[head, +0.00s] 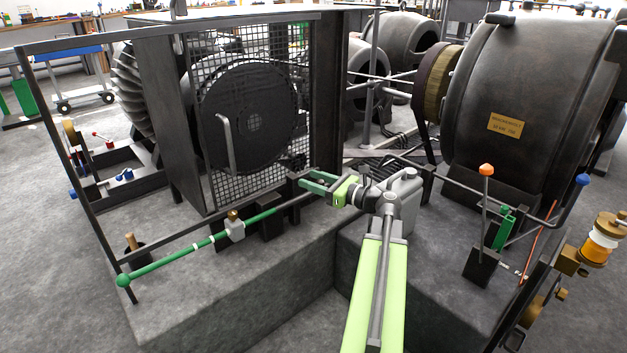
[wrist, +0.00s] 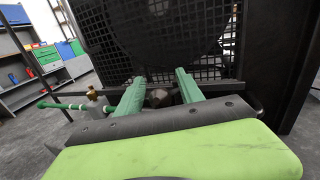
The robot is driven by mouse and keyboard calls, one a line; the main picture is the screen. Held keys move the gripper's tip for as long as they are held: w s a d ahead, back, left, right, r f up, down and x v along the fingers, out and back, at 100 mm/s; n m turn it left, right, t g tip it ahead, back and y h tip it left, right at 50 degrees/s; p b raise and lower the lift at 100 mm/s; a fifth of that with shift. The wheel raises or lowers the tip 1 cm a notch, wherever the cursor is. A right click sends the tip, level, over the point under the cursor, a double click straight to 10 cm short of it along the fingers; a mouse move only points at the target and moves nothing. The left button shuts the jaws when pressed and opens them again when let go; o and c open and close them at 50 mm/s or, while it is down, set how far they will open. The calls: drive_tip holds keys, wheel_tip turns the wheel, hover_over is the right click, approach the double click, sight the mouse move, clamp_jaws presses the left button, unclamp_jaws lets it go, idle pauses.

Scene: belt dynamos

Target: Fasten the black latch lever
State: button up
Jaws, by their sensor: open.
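My gripper (head: 306,181) is open, its two green fingers reaching left toward the lower right corner of the mesh guard (head: 262,160). In the wrist view the open fingers (wrist: 160,84) point at the bottom of the mesh. A dark, rounded piece (wrist: 158,97) shows between them; I cannot tell whether it is the black latch lever or whether a finger touches it. In the head view a small black block (head: 293,186) stands at the fingertips by the guard's lower edge. The fingers partly hide this area, and the lever's position is unclear.
A green rod (head: 172,262) with a ball end and a grey valve (head: 235,231) runs along the front of the plinth. A grey handle (head: 226,145) is on the guard. An orange-knobbed lever (head: 485,200) stands at right before the large dynamo (head: 535,90).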

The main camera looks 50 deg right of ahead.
drive_tip(key=shift+w, duration=0.1)
clamp_jaws()
idle(1.3)
